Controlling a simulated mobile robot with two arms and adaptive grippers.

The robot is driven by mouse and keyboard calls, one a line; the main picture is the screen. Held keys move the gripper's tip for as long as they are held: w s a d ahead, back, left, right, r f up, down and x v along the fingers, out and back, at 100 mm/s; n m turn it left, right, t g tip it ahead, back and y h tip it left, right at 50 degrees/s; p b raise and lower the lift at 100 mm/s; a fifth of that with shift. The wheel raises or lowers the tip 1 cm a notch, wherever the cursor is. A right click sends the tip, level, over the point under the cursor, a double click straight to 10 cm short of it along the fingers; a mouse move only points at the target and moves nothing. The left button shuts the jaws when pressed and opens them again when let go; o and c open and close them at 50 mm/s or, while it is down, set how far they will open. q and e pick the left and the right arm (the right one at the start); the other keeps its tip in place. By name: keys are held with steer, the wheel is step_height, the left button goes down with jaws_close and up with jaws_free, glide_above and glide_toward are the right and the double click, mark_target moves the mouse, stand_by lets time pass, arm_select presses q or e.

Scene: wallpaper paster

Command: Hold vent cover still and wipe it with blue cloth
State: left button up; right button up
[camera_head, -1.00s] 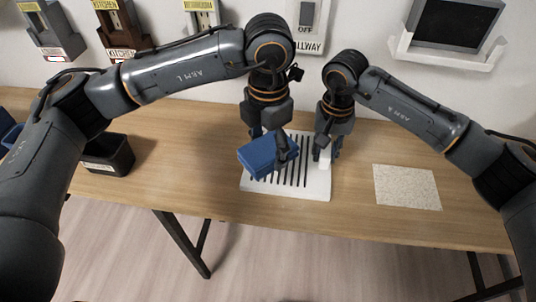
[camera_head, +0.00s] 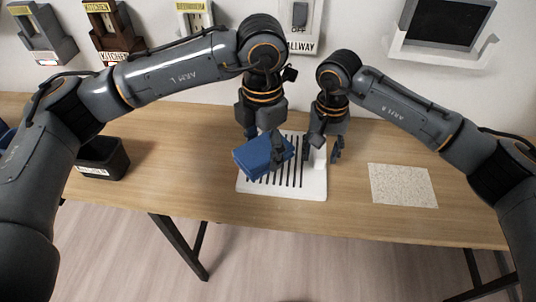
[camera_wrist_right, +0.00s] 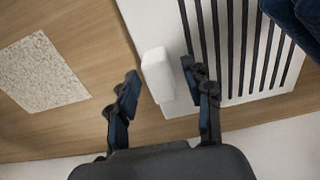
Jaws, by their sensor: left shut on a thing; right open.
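The white vent cover (camera_head: 313,186) with dark slots lies flat on the table; its slots also show in the right wrist view (camera_wrist_right: 288,92). My left gripper (camera_head: 277,150) is shut on the folded blue cloth (camera_head: 256,156), which is over the left part of the slots and hides some of them. The cloth's edge is at the top right of the right wrist view (camera_wrist_right: 297,22). My right gripper (camera_head: 322,150) is open at the cover's right side. In its wrist view, a white raised tab (camera_wrist_right: 156,75) on the cover's edge stands between the fingers, apart from both.
A speckled beige sheet (camera_head: 403,186) lies on the wooden table (camera_head: 190,180) to the right. A black bin (camera_head: 104,158) stands at the left. The wall behind carries labelled holders, a switch plate (camera_head: 299,22) and a framed dark panel (camera_head: 447,22).

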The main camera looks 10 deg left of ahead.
step_height(320, 180, up, 12)
stand_by(0.5)
